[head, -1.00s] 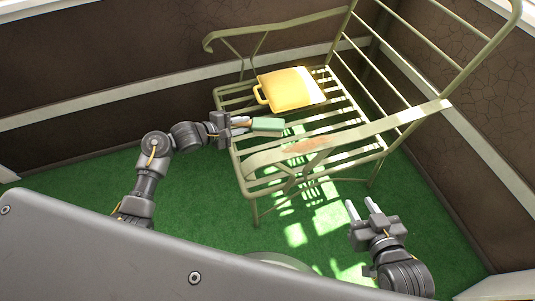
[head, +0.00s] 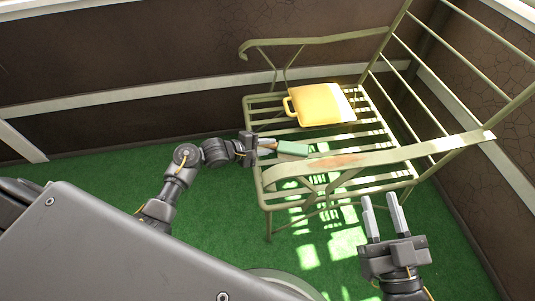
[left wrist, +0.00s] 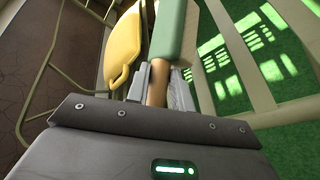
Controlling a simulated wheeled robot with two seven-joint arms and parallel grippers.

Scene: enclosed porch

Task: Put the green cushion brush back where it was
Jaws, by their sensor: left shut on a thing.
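The green cushion brush (head: 292,149) has a green head and a brown handle. My left gripper (head: 265,144) is shut on the handle, at the left side of the slatted metal seat. In the left wrist view the brush (left wrist: 168,35) points away from the gripper (left wrist: 160,85), its handle between the fingers. I cannot tell whether the head touches the slats. My right gripper (head: 383,215) is open and empty, in front of the bench and low at the right.
A green metal bench (head: 340,160) with a slatted seat and curved armrests fills the middle. A yellow cushion-like thing with a handle (head: 322,104) lies on the seat. Green carpet (head: 120,170) is clear at the left. Dark walls stand behind and right.

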